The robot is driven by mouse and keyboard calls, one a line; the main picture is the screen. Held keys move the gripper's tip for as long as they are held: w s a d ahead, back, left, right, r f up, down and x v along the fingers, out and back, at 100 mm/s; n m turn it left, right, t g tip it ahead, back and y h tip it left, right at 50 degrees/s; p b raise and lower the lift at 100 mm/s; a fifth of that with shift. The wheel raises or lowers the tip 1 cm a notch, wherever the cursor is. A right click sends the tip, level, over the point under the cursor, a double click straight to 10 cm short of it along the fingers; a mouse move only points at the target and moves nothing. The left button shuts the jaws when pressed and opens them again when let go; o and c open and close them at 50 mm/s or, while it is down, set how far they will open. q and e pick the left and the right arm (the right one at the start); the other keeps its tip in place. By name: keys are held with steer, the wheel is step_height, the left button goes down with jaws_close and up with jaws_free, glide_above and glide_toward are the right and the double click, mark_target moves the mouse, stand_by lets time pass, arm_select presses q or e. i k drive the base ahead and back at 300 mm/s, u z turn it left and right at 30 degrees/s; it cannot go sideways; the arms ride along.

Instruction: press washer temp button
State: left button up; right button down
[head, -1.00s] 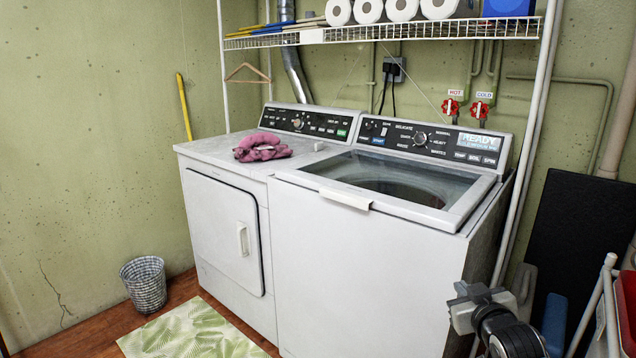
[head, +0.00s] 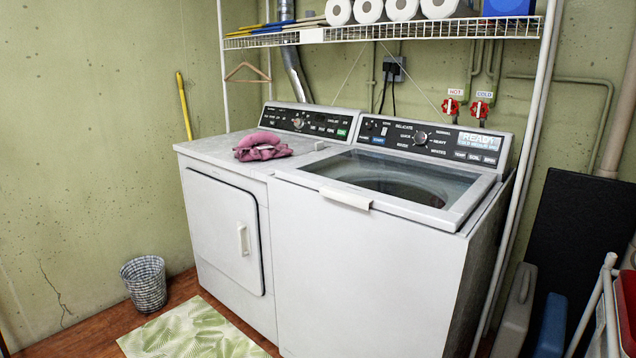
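The washer (head: 370,270) is the white top-loading machine in the middle of the head view, its glass lid (head: 400,180) closed. Its sloped control panel (head: 432,140) has a round dial (head: 420,137), a lit display (head: 479,140) reading "READY" with a second line too small to read surely, and a row of buttons below. The TEMP button (head: 460,155) is at the left of that row, beside buttons labelled SOIL and SPIN. Neither of my grippers shows in the head view now.
A wire shelf (head: 400,32) hangs above. Red hot and cold valves (head: 480,109) are on the wall behind. A dark panel (head: 580,250) and red container (head: 627,295) stand right.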

mark_target(458, 154)
steer(key=u, duration=1.2)
steer(key=i, duration=1.15)
steer(key=z, duration=1.55)
